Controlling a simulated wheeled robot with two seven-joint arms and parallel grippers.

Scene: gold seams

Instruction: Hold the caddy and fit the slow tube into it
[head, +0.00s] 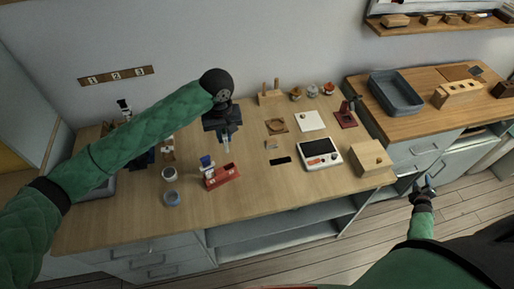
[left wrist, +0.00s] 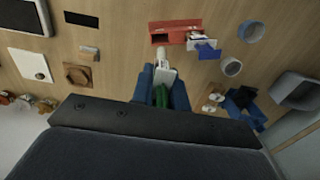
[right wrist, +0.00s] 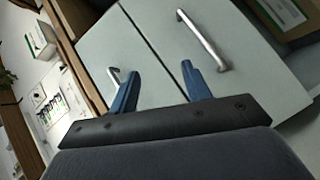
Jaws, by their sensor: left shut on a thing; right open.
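The red caddy (head: 224,177) stands near the front middle of the table; it also shows in the left wrist view (left wrist: 172,27). A small white piece with a blue top (head: 207,163) is at the caddy's left end; I cannot tell whether it sits in it or beside it. My left gripper (head: 227,138) is above the table, behind the caddy. It is shut on a pale tube with a green part (left wrist: 163,78), apart from the caddy; I cannot read any label. My right gripper (head: 427,184) is open and empty, off the table's right side before grey cabinet fronts (right wrist: 160,60).
Two round cups (head: 172,198) stand left of the caddy. A white device with a dark screen (head: 320,154) and a wooden box (head: 370,160) stand to the right. A wooden peg rack (head: 270,97) is at the back.

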